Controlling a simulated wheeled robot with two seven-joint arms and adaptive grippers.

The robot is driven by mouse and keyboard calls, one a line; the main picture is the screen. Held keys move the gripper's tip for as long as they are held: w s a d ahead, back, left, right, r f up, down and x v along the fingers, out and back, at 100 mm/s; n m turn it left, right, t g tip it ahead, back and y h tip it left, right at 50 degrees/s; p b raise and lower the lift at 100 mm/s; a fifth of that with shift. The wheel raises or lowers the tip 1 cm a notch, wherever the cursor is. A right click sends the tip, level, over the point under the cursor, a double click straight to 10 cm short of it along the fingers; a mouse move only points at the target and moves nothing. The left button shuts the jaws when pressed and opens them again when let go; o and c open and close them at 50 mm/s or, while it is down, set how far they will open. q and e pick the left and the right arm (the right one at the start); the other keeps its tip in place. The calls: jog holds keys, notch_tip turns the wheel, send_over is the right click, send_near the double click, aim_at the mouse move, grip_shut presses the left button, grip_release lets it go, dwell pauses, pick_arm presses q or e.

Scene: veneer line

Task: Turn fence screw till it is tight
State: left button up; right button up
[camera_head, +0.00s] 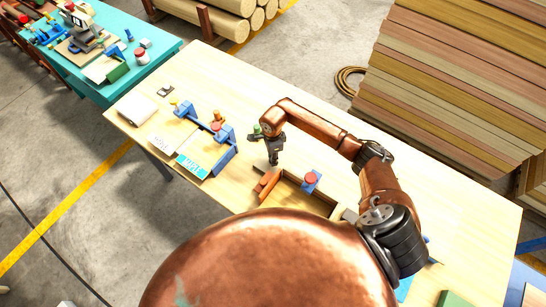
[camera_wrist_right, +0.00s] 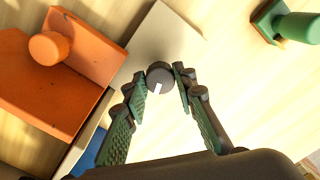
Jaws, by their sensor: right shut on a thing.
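The fence screw (camera_wrist_right: 160,76) shows in the right wrist view as a round dark knob with a white mark on its face, the mark pointing down in the picture. My right gripper (camera_wrist_right: 159,84) is shut on it, with one finger on each side. A pale plate (camera_wrist_right: 165,38) lies around and beyond the knob. In the head view my right gripper (camera_head: 273,158) points down at the bench near the orange block (camera_head: 267,186), and hides the knob there. My left gripper is not in view.
The orange block with a round peg (camera_wrist_right: 70,88) stands close left of the fingers. A green piece (camera_wrist_right: 292,27) is at upper right. Stacked boards (camera_head: 455,80) stand behind.

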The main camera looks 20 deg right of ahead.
jog(key=shift+w, duration=0.1)
jog(key=shift+m+b, duration=0.55)
jog(key=shift+m, duration=0.55)
jog(key=m+b, duration=0.1)
jog(key=m, duration=0.2)
jog(key=m+b, duration=0.1)
jog(key=m, duration=0.2)
jog(key=m+b, duration=0.1)
jog(key=m, duration=0.3)
jog(key=shift+w, duration=0.1)
jog(key=m, duration=0.4)
jog(key=shift+r, duration=0.1)
jog(key=shift+d+m, duration=0.1)
jog(key=shift+m, duration=2.7)
jog(key=shift+r, duration=0.1)
